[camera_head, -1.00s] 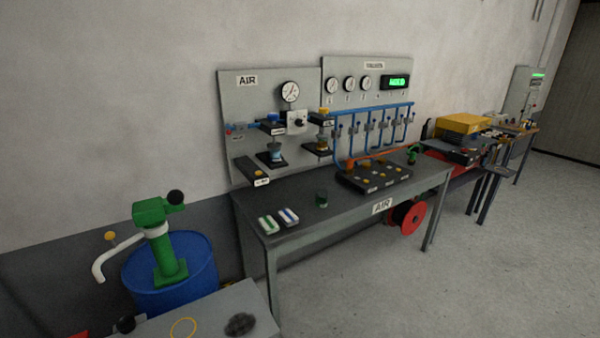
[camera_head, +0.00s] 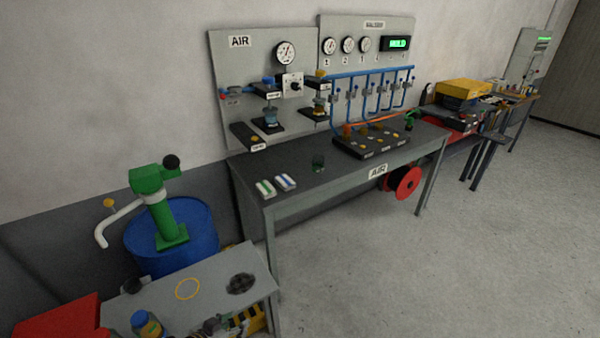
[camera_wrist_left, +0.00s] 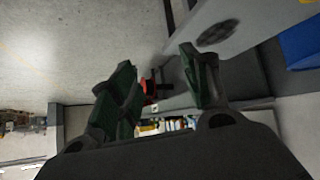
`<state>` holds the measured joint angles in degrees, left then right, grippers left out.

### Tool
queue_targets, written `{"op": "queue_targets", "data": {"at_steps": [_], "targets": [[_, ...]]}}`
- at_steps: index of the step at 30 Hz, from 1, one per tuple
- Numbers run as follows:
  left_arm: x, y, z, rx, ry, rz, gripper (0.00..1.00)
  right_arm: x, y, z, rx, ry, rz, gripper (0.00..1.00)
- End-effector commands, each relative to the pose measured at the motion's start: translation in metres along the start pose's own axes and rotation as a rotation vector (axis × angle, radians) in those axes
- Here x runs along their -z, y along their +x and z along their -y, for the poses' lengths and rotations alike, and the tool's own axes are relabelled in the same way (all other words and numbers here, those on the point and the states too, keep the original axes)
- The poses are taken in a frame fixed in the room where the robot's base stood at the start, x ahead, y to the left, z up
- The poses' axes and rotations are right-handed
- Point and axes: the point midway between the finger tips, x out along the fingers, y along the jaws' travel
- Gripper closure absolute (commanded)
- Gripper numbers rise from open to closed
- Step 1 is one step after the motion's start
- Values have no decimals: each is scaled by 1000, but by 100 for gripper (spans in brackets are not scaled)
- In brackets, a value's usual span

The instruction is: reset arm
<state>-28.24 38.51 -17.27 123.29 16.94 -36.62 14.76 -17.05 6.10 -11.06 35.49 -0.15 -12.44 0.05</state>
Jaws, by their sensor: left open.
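My left gripper (camera_wrist_left: 157,62) shows in the left wrist view with its green-padded fingers spread apart and nothing between them. Behind the fingers are the floor and, at the upper right, the grey table with a dark round patch (camera_wrist_left: 217,33). In the head view only a small, unclear part at the bottom edge may belong to my left arm. My right gripper is not in view.
A small grey table (camera_head: 215,277) with a yellow ring (camera_head: 188,289) stands at lower left, beside a blue drum (camera_head: 200,235) with a green pump (camera_head: 160,205). The AIR bench (camera_head: 350,200) has a red reel (camera_head: 405,183) below. Floor at right is clear.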

Motion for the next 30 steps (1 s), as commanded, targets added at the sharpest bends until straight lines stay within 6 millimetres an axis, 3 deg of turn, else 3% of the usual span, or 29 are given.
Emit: {"op": "queue_targets", "data": {"at_steps": [13,30], "targets": [[9,-32,-13,109,-20,165,53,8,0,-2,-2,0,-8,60],[-2,-91,-11,207,-102,392,53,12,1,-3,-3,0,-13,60]]}}
